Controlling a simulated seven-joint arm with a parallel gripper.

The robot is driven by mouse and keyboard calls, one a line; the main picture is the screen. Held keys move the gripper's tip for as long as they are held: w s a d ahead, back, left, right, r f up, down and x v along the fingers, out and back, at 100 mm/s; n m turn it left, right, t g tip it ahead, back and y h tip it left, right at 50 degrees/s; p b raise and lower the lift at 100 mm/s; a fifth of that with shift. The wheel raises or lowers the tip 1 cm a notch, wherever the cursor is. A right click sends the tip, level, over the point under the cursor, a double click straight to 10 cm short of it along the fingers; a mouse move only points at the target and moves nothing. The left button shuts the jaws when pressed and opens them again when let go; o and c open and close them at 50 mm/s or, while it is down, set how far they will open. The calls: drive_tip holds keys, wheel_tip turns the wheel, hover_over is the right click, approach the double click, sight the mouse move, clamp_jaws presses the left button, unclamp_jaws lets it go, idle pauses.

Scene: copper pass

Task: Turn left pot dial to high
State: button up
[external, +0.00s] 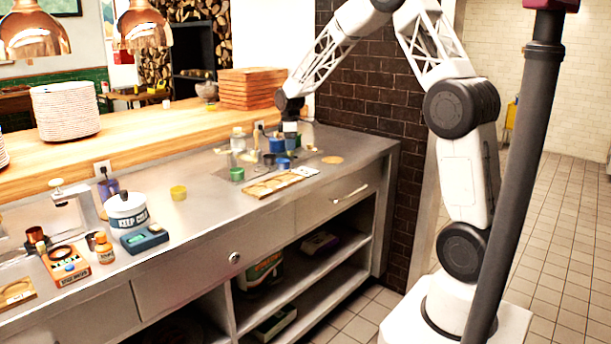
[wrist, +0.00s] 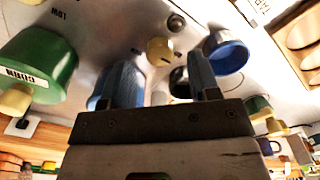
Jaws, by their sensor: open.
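In the wrist view a round yellow dial (wrist: 159,51) sits on a pale metal panel (wrist: 105,22) marked with small dots and the word LOW. No contact shows. In the external view my gripper (external: 290,125) is over the small pots at the counter's far end. The dials are too small to make out there.
Around my gripper stand a green container (external: 237,174) and a blue one (external: 277,145). A wooden tray (external: 272,184) lies at the counter's front edge. A brick wall (external: 350,105) is close at the right. The counter left of the pots has some free room.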

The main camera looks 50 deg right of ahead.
sight(291, 153)
drive_tip(key=shift+f, duration=1.45)
drive_tip(key=shift+c, duration=0.2)
drive_tip(key=c, duration=0.9)
